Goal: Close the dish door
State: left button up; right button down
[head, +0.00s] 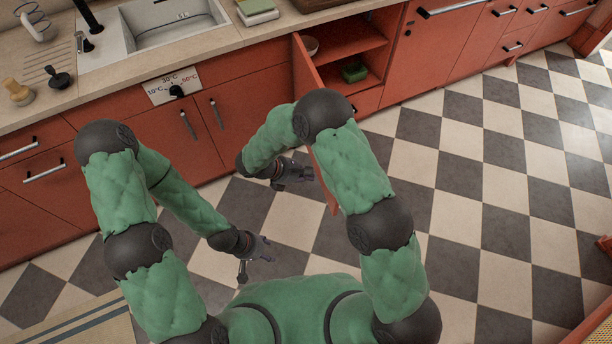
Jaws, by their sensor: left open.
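The red dish cabinet door (304,67) stands open, swung out from the counter front over the floor. My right arm hides its middle, and its lower part shows again below that arm. The open dish cabinet (350,38) shows a bowl (311,46) and a green item (353,72) on its shelves. My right gripper (303,174) is just left of the door's lower part; I cannot tell whether it touches the door or how far its fingers are apart. My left gripper (262,259) is open and empty over the floor, lower left of the right one.
The counter (110,97) holds a sink (168,32) and small kitchen items. Shut red cabinets with handles run along both sides of the open one. The checkered floor (480,190) is clear to the right. A striped mat (85,325) lies at lower left.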

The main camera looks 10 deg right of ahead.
jog(key=w+d+f+b, duration=0.1)
jog(key=d+f, duration=0.3)
jog(key=d, duration=0.4)
jog(key=shift+w+d+f+b, duration=0.15)
jog(key=shift+w+f+b, duration=0.15)
jog(key=shift+b, duration=0.5)
jog(key=shift+d, duration=0.1)
